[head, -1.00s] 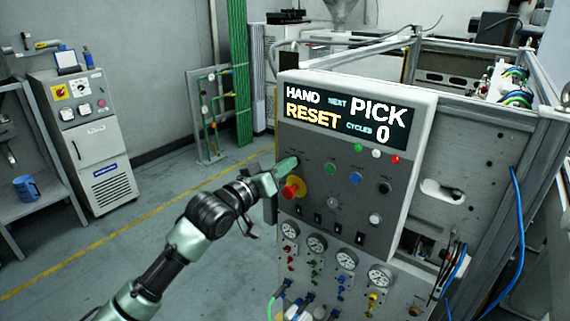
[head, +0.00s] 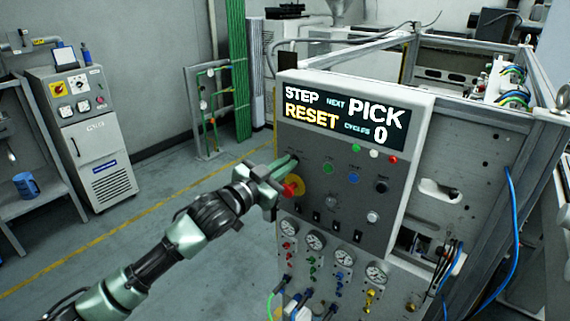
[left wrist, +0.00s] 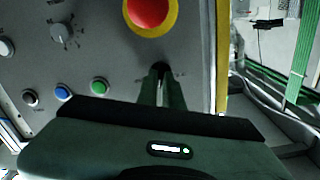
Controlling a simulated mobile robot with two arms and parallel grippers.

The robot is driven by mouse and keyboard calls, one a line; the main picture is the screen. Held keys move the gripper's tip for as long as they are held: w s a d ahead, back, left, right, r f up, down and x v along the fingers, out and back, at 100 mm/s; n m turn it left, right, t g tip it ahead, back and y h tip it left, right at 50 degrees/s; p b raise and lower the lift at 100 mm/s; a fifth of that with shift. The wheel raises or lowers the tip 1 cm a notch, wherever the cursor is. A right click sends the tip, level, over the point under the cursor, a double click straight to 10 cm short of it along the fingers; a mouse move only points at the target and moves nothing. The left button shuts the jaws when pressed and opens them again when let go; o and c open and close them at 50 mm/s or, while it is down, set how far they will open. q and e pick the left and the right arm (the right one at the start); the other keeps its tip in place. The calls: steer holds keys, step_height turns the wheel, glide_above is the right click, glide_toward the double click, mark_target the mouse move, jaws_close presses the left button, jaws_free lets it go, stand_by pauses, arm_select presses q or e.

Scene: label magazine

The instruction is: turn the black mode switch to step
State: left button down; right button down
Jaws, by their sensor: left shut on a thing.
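The control panel (head: 330,215) stands in front of me with a lit display (head: 345,115) at its top. The display reads STEP, NEXT PICK, RESET, CYCLES 0. My left gripper (head: 294,160) is at the panel's upper left, above the red emergency button (head: 291,189) on its yellow disc. In the left wrist view my left gripper (left wrist: 161,85) has its fingers close together on the black mode switch (left wrist: 160,69). The fingers hide most of the switch in both views. My right gripper is not in view.
Coloured push buttons sit right of the gripper, including a green one (head: 328,168) and a blue one (head: 354,178). A grey knob (head: 331,201) is below them. Gauges (head: 315,241) and hoses fill the lower panel. Open floor (head: 150,235) lies to the left.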

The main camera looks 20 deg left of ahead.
arm_select(q)
steer(key=shift+f+m, duration=0.1)
steer(key=shift+m, duration=0.2)
stand_by(0.4)
steer(key=c, duration=1.6)
jaws_free()
steer(key=shift+o, duration=0.2)
steer(key=b+v, duration=0.3)
steer(key=v, duration=0.4)
steer(key=shift+s, duration=0.35)
steer(key=shift+a, duration=0.1)
